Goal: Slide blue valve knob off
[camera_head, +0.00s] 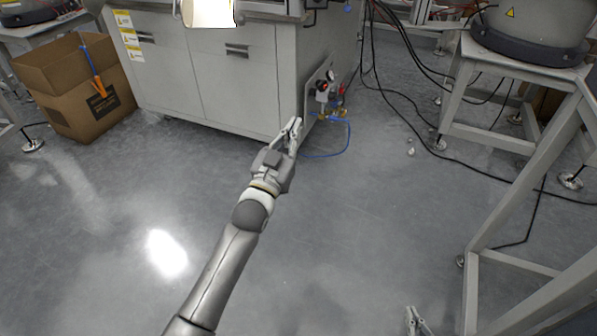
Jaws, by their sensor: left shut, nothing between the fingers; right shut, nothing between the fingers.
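A small valve and gauge unit (323,88) is mounted on the right side of the grey cabinet, near its front corner. A small blue part (332,118) shows low on this unit and may be the valve knob; it is too small to be sure. A blue hose (347,142) hangs from there to the floor. My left gripper (295,124) is shut and empty, just left of the unit, with its fingers pointing up past the cabinet's corner. Whether it touches anything cannot be told. My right gripper (412,312) is shut and empty above the floor at the bottom edge.
The grey cabinet (205,78) fills the upper middle. A cardboard box (90,112) stands at the left. A metal frame (515,205) stands at the right, with black cables (470,168) on the floor. The floor between is mostly clear.

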